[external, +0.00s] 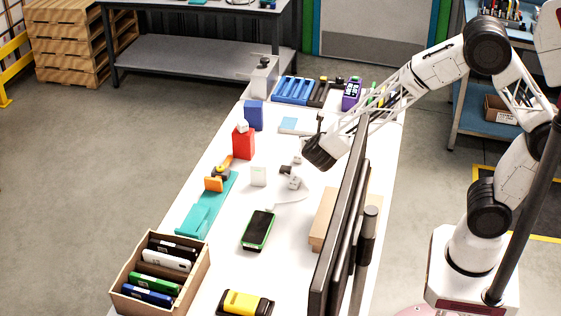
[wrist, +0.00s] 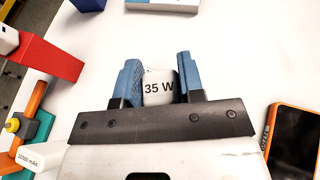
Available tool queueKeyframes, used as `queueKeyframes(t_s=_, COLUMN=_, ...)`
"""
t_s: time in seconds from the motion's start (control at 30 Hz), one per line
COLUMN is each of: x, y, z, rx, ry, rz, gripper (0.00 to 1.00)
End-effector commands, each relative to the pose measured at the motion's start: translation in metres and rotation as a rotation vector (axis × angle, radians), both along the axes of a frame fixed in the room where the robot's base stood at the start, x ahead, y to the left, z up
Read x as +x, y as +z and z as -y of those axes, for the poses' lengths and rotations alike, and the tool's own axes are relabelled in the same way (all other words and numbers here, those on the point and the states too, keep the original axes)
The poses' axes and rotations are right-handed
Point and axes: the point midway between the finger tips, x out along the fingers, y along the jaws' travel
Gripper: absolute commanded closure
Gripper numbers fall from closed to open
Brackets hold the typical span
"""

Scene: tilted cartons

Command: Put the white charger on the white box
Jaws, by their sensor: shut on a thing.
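The white charger, marked "35 W" (wrist: 158,86), sits between the two blue fingers of my gripper (wrist: 157,76) in the wrist view. My gripper is shut on it. In the external view my gripper (external: 318,152) is over the middle of the white table, and the charger cannot be told clearly there.
A red carton (external: 243,144) with a white piece on top and a blue carton (external: 254,115) stand at the table's left edge. A white block (external: 258,176) and a green-cased phone (external: 258,230) lie nearer. Dark monitors (external: 342,235) stand at right.

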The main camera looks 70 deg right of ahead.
Motion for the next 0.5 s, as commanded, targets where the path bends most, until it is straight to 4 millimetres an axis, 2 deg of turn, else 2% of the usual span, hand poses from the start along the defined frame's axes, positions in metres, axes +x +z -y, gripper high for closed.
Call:
queueKeyframes(t_s=0.1, x=-0.008, y=-0.002, z=0.029, rx=-0.001, ry=-0.070, rz=-0.005, gripper=0.88)
queueKeyframes(t_s=0.5, x=-0.040, y=-0.005, z=0.116, rx=-0.008, ry=-0.293, rz=-0.013, gripper=0.88)
